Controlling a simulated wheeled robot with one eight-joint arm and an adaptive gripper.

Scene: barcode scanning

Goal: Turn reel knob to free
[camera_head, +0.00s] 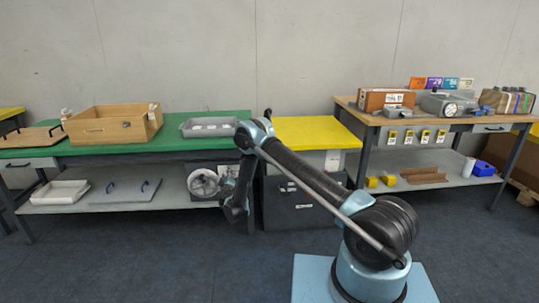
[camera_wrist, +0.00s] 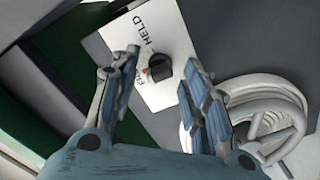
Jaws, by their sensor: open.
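The reel knob (camera_wrist: 161,67) is small and black, on a white plate (camera_wrist: 150,98) marked HELD, with a second word partly hidden by a finger. A small red mark shows beside the knob, toward the second word. Which way the knob points is hard to tell. My gripper (camera_wrist: 161,59) is open, with one finger left of the knob and the other close to its right; contact is unclear. The reel (camera_wrist: 262,88) is a pale wheel at the right. In the head view the reel (camera_head: 203,183) sits below the green table, beside my gripper (camera_head: 236,207).
A dark cabinet with a yellow top (camera_head: 310,132) stands right of the reel. A wooden bench (camera_head: 375,116) with devices is further right. The floor in front is clear.

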